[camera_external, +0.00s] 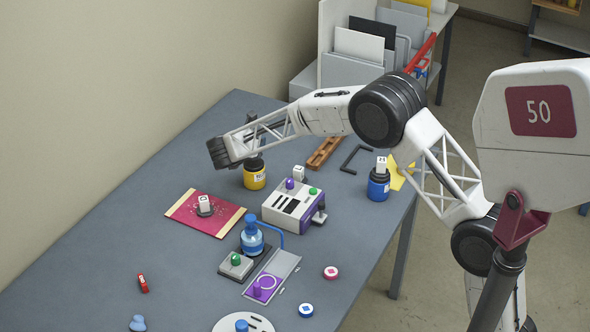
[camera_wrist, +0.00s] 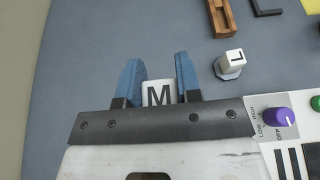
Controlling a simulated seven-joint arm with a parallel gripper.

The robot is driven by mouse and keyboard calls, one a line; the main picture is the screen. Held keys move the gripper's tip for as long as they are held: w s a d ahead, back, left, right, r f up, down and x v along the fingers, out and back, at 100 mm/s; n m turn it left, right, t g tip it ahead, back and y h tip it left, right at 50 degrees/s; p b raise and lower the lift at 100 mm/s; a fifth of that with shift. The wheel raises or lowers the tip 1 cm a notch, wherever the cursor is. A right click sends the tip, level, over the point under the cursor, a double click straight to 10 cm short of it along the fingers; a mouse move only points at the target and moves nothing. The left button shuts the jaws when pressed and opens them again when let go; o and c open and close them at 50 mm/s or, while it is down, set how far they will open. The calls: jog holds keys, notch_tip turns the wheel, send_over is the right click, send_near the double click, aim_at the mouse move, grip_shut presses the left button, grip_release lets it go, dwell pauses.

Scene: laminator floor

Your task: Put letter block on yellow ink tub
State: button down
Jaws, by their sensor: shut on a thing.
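My gripper (camera_wrist: 157,78) shows two blue fingers in the wrist view, closed around a white letter block (camera_wrist: 159,95) marked M. In the external view the block and fingertips are hidden, and the dark end of my arm (camera_external: 222,151) is beside the tub. The yellow ink tub (camera_external: 255,177) has a dark top and stands on the table, partly covered by my forearm. I cannot make out the tub in the wrist view, so whether the block touches it cannot be told.
Right of the tub are another white block (camera_external: 299,172) marked L and a grey-purple console (camera_external: 293,207). A blue tub (camera_external: 378,187) with a white block on top stands further right. A red mat (camera_external: 184,214) with a block lies in front. A wooden rack (camera_external: 325,152) lies behind.

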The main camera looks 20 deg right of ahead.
jog(key=shift+f, duration=1.15)
jog(key=shift+f, duration=0.1)
jog(key=c, duration=0.8)
grip_release()
jog(key=shift+f, duration=0.1)
jog(key=shift+r, duration=0.2)
jog(key=v, duration=1.2)
jog(key=shift+d, duration=0.1)
